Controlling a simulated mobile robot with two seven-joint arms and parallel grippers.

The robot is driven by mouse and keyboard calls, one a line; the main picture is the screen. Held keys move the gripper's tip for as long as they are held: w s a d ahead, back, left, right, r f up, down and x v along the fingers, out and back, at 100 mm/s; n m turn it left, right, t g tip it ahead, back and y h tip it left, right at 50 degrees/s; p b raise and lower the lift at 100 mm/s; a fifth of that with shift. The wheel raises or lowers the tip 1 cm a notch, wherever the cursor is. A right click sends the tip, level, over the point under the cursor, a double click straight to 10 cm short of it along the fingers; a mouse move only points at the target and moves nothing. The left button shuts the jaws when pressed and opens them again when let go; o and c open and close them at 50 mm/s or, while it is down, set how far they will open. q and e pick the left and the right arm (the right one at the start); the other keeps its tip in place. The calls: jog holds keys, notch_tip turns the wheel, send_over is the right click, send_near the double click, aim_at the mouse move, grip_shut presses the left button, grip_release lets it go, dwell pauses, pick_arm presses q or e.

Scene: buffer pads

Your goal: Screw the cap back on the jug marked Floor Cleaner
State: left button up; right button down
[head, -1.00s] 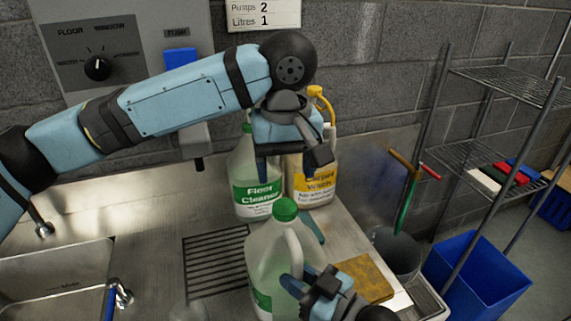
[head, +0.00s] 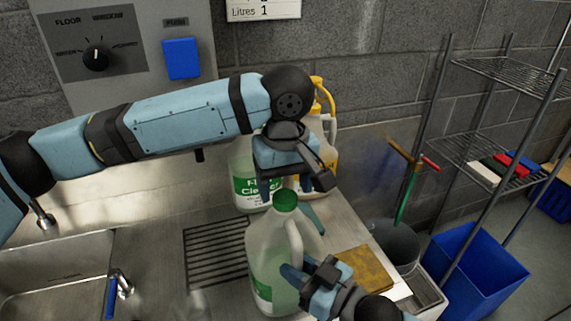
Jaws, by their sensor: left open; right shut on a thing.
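A translucent jug (head: 262,245) with a green cap (head: 285,201) stands at the front of the counter. Its green label is only partly in view and I cannot read it. My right gripper (head: 300,281) is shut on this jug at its handle side. My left gripper (head: 291,187) is open and points down just above the green cap; I cannot tell whether it touches. Behind it, a second jug (head: 243,165) has a green label reading Floor Cleaner, and its top is hidden by my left arm.
A jug with a yellow pump (head: 325,98) stands behind my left gripper. A drain grate (head: 215,250) and a sink (head: 50,270) lie to the left. A brown sponge pad (head: 365,268), a grey bucket (head: 395,245) and a blue bin (head: 480,275) are to the right.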

pick_arm(q)
jog(key=shift+f, duration=1.1)
jog(key=c, duration=0.9)
jog(key=m, duration=0.6)
jog(key=shift+c, duration=0.2)
jog(key=m, duration=1.4)
jog(key=shift+m, duration=0.3)
jog(key=m, duration=0.7)
jog(key=o, duration=1.1)
